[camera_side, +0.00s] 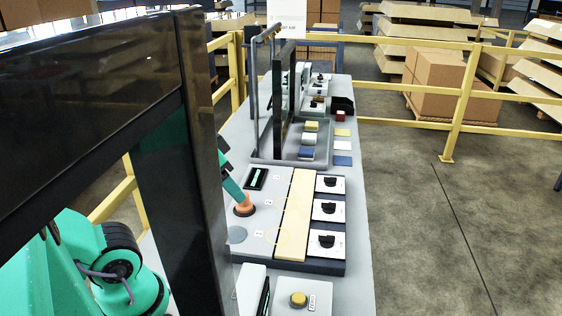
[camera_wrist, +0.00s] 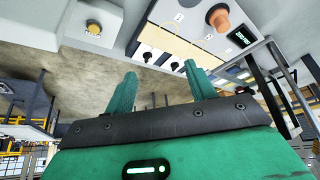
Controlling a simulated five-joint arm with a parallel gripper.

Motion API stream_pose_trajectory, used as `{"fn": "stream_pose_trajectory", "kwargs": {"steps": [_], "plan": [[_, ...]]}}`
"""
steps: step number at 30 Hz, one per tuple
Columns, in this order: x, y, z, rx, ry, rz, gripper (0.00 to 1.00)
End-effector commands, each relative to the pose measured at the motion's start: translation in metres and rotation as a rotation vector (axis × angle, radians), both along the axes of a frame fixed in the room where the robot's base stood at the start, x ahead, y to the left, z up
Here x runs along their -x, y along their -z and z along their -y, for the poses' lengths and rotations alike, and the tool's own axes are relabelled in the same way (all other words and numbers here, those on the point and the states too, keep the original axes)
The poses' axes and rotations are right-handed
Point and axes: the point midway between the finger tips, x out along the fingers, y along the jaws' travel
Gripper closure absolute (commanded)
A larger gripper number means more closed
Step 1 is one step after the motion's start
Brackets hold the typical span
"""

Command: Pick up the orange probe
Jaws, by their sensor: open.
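The orange probe (camera_side: 243,206) stands upright on a dark round base on the grey board in the side view. It also shows at the top of the wrist view (camera_wrist: 218,19), right of centre. My gripper (camera_wrist: 160,70) is open, its two teal fingers spread with nothing between them. In the wrist view the probe lies beyond the fingertips and to their right, apart from them. In the side view a teal part of my arm end (camera_side: 230,180) overlaps the probe's top; the rest is hidden behind a dark post.
A wooden strip (camera_side: 295,215) and white plates with black knobs (camera_side: 328,210) lie right of the probe. A small display (camera_side: 255,178) sits behind it. A yellow button box (camera_side: 299,300) is in front. A tray with an upright frame (camera_side: 277,110) stands farther back.

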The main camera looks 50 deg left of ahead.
Motion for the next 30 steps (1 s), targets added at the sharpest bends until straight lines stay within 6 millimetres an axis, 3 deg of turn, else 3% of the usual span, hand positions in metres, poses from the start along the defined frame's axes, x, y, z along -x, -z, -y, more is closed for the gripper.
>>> {"fn": "stream_pose_trajectory", "kwargs": {"steps": [11, 20, 30], "plan": [[-0.028, 0.006, -0.022, 0.011, -0.099, -0.096, 0.45], [-0.064, 0.023, -0.058, 0.036, -0.229, -0.219, 0.45], [-0.097, 0.059, -0.108, 0.077, -0.375, -0.355, 0.45]]}}
